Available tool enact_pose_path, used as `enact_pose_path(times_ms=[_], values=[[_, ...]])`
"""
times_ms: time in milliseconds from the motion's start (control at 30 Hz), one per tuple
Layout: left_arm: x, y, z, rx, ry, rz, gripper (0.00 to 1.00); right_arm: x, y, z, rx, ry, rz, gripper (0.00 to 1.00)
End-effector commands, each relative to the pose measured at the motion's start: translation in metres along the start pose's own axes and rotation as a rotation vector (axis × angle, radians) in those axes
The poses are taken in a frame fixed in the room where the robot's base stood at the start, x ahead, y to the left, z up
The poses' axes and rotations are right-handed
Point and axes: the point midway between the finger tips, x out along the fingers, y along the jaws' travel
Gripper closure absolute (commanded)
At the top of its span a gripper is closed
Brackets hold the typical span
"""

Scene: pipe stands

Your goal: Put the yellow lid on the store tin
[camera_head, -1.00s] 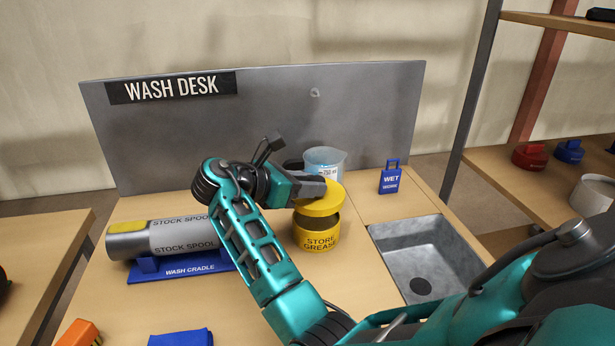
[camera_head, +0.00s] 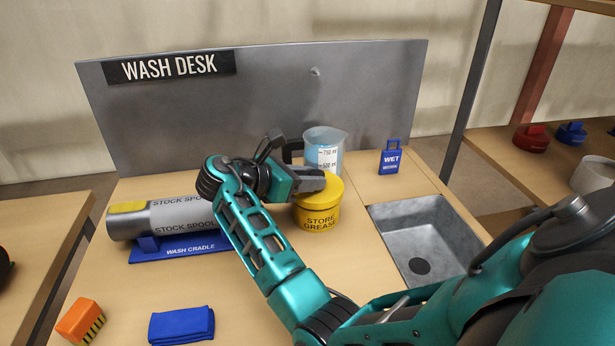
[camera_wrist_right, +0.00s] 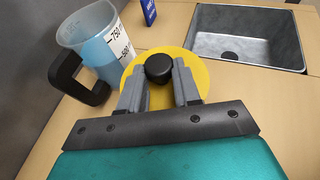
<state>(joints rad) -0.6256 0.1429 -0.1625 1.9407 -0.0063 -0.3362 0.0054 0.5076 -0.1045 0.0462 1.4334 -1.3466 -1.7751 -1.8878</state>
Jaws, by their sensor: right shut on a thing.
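The yellow lid (camera_head: 324,189) sits on top of the yellow store tin (camera_head: 320,218), labelled STORE GREASE, with no clear gap between them in the head view. My right gripper (camera_head: 318,181) is at the lid from the left. In the right wrist view, my right gripper (camera_wrist_right: 160,85) is shut on the black knob (camera_wrist_right: 159,68) of the yellow lid (camera_wrist_right: 196,72). The tin is hidden under the lid in that view. My left gripper is not in view.
A measuring jug (camera_head: 324,150) with blue liquid stands close behind the lid. A WET tag block (camera_head: 390,160) and a sink (camera_head: 425,240) are to the right. The stock spool (camera_head: 165,218) lies in its blue cradle (camera_head: 185,248). A brush (camera_head: 82,320) and blue cloth (camera_head: 182,325) lie in front.

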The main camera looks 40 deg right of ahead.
Motion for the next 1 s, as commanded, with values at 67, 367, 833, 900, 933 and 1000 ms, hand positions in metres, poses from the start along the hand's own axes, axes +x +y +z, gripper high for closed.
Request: enact_pose_path(times_ms=[67, 367, 833, 900, 933, 1000], values=[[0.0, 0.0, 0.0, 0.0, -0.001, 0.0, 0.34, 0.001, 0.0, -0.001, -0.001, 0.0, 0.0, 1.0], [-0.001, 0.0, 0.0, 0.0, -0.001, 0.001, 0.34, 0.002, 0.0, -0.005, -0.002, 0.0, -0.001, 1.0], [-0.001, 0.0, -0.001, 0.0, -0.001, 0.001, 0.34, 0.005, 0.0, -0.012, 0.0, 0.0, 0.0, 1.0], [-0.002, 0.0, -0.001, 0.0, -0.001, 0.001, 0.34, 0.006, 0.0, -0.013, -0.001, 0.0, 0.0, 1.0], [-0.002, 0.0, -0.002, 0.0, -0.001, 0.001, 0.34, 0.006, 0.0, -0.013, -0.001, 0.0, 0.0, 1.0], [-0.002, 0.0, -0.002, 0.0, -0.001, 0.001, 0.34, 0.006, 0.0, -0.014, -0.001, 0.0, 0.0, 1.0]])
